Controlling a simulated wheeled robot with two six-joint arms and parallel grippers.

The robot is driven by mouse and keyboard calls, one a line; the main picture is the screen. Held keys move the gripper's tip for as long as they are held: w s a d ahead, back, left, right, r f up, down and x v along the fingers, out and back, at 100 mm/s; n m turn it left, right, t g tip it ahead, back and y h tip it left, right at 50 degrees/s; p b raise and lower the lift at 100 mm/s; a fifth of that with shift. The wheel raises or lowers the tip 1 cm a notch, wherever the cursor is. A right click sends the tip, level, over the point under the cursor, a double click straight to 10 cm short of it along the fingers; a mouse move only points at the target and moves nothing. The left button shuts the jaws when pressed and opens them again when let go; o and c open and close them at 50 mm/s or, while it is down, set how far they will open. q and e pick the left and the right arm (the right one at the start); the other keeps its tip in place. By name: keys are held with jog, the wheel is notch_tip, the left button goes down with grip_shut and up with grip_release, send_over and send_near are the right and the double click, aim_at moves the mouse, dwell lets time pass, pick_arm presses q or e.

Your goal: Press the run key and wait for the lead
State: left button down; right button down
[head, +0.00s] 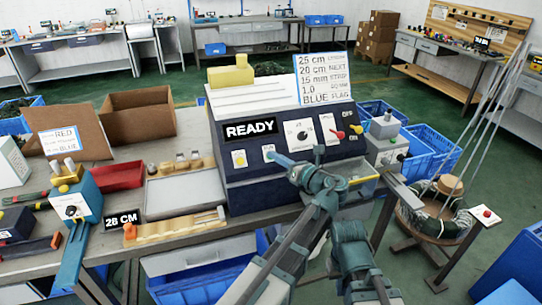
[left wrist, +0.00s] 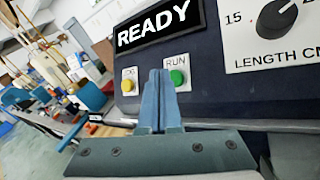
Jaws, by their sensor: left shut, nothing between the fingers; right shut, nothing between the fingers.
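The machine (head: 235,180) stands on the bench with a dark sloped panel, and its display (head: 250,129) reads READY. In the left wrist view the run key (left wrist: 177,77) is a round green button under a RUN label. In the head view my left gripper (head: 272,158) reaches the panel and hides the key. Its blue fingers (left wrist: 159,73) are shut and empty, with tips just left of the green key in the wrist view; contact cannot be told. My right gripper (head: 350,232) is low in front of the machine, shut, its fingertips unclear. No lead stands out.
A yellow button (left wrist: 128,84) sits left of the run key, and the length dial (head: 298,132) to its right. A pale tray (head: 185,190), a red bin (head: 119,177) and a 28 CM sign (head: 122,219) lie left. Blue crates (head: 430,150) stand right.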

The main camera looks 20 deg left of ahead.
pick_arm(q)
jog(key=shift+f, duration=0.15)
jog(key=shift+w+a+f+b, duration=0.15)
jog(key=shift+w+b, duration=0.1)
jog(key=shift+b, duration=0.05)
dwell(0.3)
